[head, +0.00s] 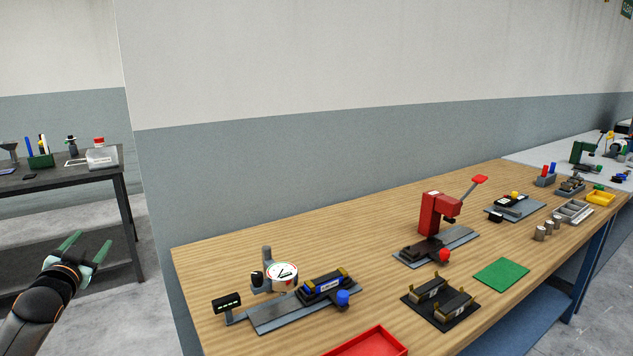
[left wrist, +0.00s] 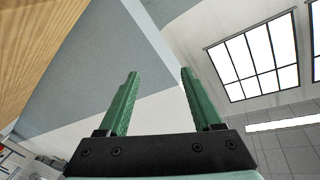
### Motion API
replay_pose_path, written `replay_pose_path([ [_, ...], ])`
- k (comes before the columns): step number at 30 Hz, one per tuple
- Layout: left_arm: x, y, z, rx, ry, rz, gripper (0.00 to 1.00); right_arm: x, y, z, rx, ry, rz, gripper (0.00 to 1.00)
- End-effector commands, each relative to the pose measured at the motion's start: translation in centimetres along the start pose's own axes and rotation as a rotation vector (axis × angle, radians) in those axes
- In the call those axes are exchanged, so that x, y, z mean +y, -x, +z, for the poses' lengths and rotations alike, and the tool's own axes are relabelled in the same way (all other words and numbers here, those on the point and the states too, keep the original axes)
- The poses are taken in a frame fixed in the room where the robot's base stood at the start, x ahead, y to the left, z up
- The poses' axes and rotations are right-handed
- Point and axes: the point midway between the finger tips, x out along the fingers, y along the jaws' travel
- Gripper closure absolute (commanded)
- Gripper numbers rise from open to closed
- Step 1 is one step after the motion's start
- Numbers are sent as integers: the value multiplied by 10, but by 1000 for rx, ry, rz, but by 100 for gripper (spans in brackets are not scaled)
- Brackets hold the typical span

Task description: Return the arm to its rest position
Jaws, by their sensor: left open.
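My left gripper (head: 84,247) is in the lower left of the head view, left of the wooden workbench (head: 215,262) and apart from it. Its two green fingers are spread with nothing between them. In the left wrist view the open fingers (left wrist: 158,98) show against the wall, with a window (left wrist: 262,62) to the right. My right gripper is in neither view.
A dial gauge fixture (head: 283,277), a red press (head: 432,215), a black fixture (head: 440,302), a green mat (head: 502,274) and a red tray (head: 370,343) are on the workbench. A dark table (head: 110,160) stands behind my left gripper. Grey floor lies between them.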

Motion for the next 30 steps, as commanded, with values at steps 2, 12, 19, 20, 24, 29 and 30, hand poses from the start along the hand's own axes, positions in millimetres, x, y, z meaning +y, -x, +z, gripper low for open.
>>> replay_pose_path([
  [2,-6,1,-3,17,-117,-39,34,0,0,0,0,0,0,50],
  [12,175,82,114,-122,-43,255,34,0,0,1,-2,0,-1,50],
  [19,286,198,187,-258,59,449,34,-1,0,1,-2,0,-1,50],
  [20,299,216,194,-278,77,472,34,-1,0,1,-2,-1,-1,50],
  [24,344,300,221,-376,164,558,34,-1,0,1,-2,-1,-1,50],
  [29,372,376,235,-473,250,615,34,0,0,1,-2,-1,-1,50],
  [30,377,393,236,-495,271,624,34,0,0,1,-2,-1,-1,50],
])
